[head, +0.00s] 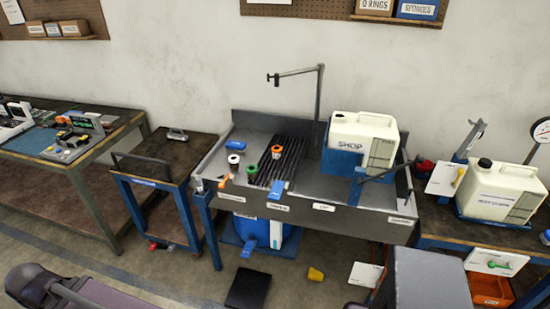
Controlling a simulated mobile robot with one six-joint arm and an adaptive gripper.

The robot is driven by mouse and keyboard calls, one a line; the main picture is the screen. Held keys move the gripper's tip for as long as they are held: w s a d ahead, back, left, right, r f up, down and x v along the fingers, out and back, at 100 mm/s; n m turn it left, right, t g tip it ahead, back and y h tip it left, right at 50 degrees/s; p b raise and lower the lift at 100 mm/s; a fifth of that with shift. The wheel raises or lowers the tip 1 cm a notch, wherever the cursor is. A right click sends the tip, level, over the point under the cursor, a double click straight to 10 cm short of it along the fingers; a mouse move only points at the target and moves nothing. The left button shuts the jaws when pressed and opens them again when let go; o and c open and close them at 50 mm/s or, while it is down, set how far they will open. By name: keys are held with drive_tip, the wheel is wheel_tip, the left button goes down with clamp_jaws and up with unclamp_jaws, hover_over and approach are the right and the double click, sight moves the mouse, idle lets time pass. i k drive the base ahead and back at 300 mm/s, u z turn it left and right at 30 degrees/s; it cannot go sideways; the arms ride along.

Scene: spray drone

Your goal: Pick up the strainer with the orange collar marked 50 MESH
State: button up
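The three stand apart from each other. My gripper is not in view.
A SHOP jug (362,143) stands at the right. A thin tap (319,90) rises at the back.

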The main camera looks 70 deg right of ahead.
sight(276, 150)
drive_tip(key=u, duration=0.1)
drive_tip(key=k, duration=1.55)
drive_tip(key=z, duration=2.05)
drive_tip(key=i, duration=0.5)
drive_tip(key=u, duration=0.25)
